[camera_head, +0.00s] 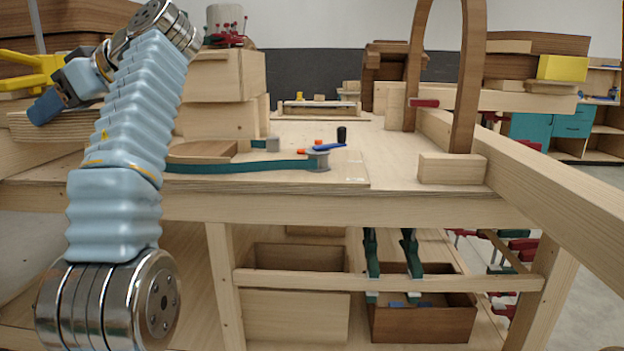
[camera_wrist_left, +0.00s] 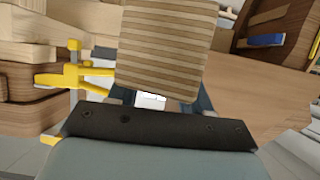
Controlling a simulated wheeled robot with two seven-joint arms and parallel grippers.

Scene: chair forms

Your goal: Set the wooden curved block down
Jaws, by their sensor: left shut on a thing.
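The wooden curved block (camera_wrist_left: 160,52) shows in the left wrist view as a striped, layered piece directly ahead of the gripper. My left gripper (camera_wrist_left: 155,98) is shut on it, with blue fingers partly hidden behind its lower end. In the head view my left gripper (camera_head: 50,103) is at the far left, above the table's left side. A striped wooden piece (camera_head: 62,124) right below its blue finger appears to be the same block. I cannot tell whether the block touches the surface under it. My right gripper is in neither view.
A yellow clamp (camera_head: 28,68) lies close beside the left gripper, also in the wrist view (camera_wrist_left: 75,76). Stacked wooden boxes (camera_head: 222,90) stand right of it.

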